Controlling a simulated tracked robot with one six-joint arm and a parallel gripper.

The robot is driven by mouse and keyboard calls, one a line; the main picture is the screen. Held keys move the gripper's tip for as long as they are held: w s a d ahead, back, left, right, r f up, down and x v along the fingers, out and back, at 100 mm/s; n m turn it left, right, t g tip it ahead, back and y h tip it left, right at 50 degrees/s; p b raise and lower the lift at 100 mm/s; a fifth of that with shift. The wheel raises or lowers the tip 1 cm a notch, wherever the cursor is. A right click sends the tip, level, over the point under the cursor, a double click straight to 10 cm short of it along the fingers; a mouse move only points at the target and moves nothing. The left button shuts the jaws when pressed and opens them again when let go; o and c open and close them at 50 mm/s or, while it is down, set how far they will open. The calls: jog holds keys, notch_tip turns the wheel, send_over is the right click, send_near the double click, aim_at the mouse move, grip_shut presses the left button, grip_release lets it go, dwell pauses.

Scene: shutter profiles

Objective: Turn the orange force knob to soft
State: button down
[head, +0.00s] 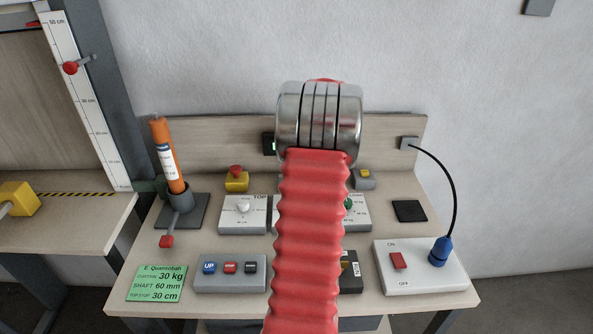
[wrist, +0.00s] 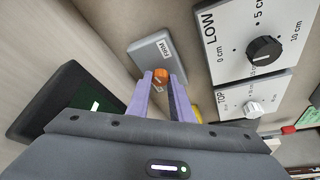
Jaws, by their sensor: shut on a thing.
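In the wrist view the orange force knob (wrist: 160,76) sits on a grey box (wrist: 146,50) whose visible label reads FIRM. My gripper (wrist: 161,79) has its two purple fingers on either side of the knob, shut on it. A pale mark shows on the knob, but I cannot tell clearly where it points. The near end of the box is partly hidden by my fingers. In the head view my arm hides the knob and my gripper.
In the wrist view the LOW dial box (wrist: 283,23) and TOP dial box (wrist: 228,103) lie right of my gripper, and a dark box (wrist: 52,92) lies left. The head view shows a button panel (head: 230,285), switch box (head: 425,280), orange cylinder (head: 162,138) and emergency stop (head: 236,182).

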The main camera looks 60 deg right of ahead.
jog(key=shift+w, duration=0.15)
jog(key=c, duration=1.6)
grip_release()
jog(key=shift+o, duration=0.2)
jog(key=v, duration=1.3)
jog(key=shift+s+r, duration=0.25)
jog(key=shift+r, duration=0.1)
jog(key=shift+a, duration=0.1)
